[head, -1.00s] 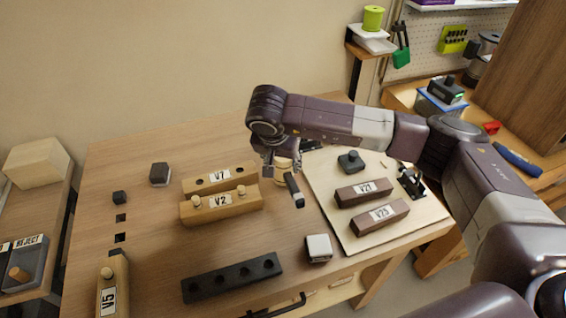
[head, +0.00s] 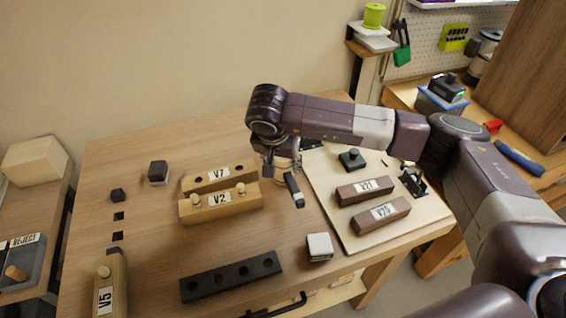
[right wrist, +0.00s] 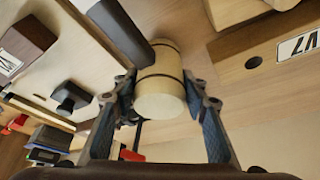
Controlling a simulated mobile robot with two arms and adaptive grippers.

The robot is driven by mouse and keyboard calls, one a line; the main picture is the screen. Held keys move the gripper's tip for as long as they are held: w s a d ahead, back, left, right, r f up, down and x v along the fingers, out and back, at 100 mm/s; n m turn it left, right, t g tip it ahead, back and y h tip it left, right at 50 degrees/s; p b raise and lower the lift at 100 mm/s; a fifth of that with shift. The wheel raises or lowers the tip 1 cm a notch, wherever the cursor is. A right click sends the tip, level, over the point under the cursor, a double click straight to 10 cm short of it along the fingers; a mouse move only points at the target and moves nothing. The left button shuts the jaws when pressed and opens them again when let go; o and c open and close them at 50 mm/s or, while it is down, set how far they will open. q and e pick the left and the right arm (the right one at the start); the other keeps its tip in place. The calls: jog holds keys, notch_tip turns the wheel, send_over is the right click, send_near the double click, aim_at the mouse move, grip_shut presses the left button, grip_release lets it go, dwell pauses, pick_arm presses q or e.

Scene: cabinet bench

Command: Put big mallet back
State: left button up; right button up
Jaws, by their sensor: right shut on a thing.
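The big mallet's pale wooden cylindrical head (right wrist: 160,92), with thin dark bands, is between the two fingers of my right gripper (right wrist: 160,78) in the right wrist view. The fingers are shut on it from both sides. In the head view my right gripper (head: 279,167) points down over the middle of the bench, and a little of the pale mallet head (head: 284,178) shows below it. A dark bar with a light face (head: 294,190) lies beside it; I cannot tell whether it belongs to the mallet. My left gripper is out of view.
Wooden blocks V7 (head: 218,178) and V2 (head: 220,203) stand left of the gripper. A pale board (head: 343,228) with two dark labelled blocks lies right. A black holed rack (head: 231,277) and a white-topped block (head: 319,247) are in front.

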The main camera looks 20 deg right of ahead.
jog(key=shift+f+b, duration=0.3)
jog(key=shift+b, duration=0.15)
jog(key=o, duration=1.6)
jog(key=shift+o, duration=0.9)
jog(key=shift+r, duration=0.1)
jog(key=p+v, duration=0.3)
jog(key=v, duration=0.4)
jog(key=shift+s, duration=0.1)
